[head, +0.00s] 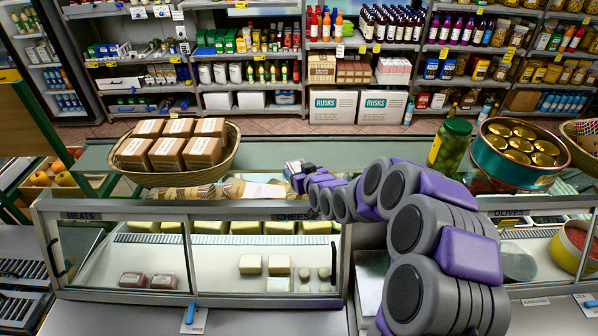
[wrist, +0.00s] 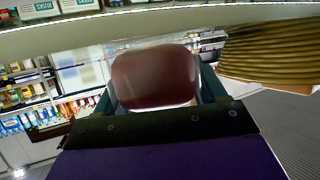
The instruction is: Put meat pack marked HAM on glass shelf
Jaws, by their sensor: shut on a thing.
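My gripper (wrist: 155,104) is shut on a reddish-brown meat pack (wrist: 152,76), which fills the space between the fingers in the wrist view. No HAM label can be read on it. In the head view my gripper (head: 297,178) is small and far out, above the counter top near the bread. The pack there is mostly hidden. The glass-fronted case (head: 118,212) below has a MEATS section and a CHEESE section. Two dark red packs (head: 132,280) (head: 163,281) lie on its floor at the left. I cannot tell for certain which surface is the glass shelf.
A basket of brown boxes (head: 232,165) and long loaves (head: 188,192) sit on the counter top left of my gripper. A green jar (head: 450,145) and a round tub of gold tins (head: 480,157) stand right. Cheese blocks (head: 250,264) lie inside the case. Stocked shelves line the back.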

